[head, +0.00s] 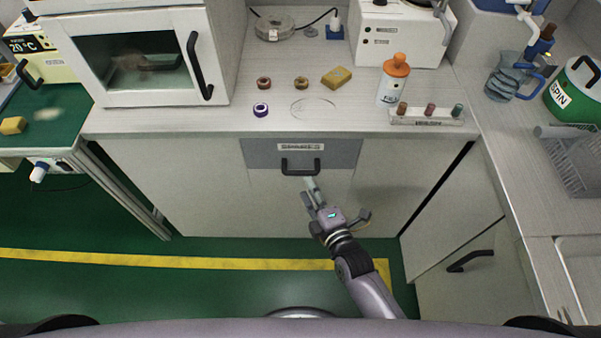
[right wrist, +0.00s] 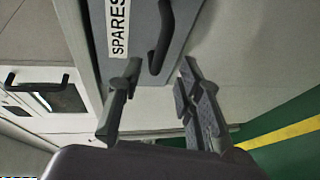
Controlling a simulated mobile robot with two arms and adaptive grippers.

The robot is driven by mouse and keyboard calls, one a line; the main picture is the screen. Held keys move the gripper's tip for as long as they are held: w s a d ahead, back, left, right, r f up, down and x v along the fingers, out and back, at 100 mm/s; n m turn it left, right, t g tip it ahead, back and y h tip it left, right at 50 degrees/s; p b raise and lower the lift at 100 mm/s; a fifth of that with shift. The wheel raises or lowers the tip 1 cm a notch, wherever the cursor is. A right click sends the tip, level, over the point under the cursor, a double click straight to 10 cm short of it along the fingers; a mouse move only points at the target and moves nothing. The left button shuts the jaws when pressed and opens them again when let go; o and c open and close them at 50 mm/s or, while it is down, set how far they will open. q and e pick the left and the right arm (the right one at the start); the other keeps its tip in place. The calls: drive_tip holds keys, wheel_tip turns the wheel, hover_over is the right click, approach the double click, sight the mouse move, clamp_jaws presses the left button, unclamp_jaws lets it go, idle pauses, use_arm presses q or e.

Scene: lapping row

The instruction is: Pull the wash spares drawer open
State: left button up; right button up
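The spares drawer (head: 259,153) has a grey front with a white SPARES label (head: 301,147) and a dark bar handle (head: 301,167). It looks shut, flush under the counter. My right gripper (head: 337,198) is open and empty, just below and right of the handle in the head view. In the right wrist view, my open fingers (right wrist: 160,64) point at the drawer front, and the dark handle (right wrist: 160,45) shows in line with the gap between them. I cannot tell whether the fingertips touch it. My left gripper is not in view.
The counter above holds small rings, a yellow block (head: 336,77), an orange-capped bottle (head: 393,80) and a rack of small pegs (head: 427,117). A white oven-like box (head: 140,60) stands at left. Another cabinet handle (head: 470,261) is at lower right. Green floor in front is clear.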

sight(301, 172)
drive_tip(key=x, duration=0.7)
drive_tip(key=shift+w+f+b, duration=0.1)
drive_tip(key=shift+w+b, duration=0.05)
drive_tip(key=shift+b, duration=0.25)
drive_tip(key=shift+c, duration=0.4)
clamp_jaws()
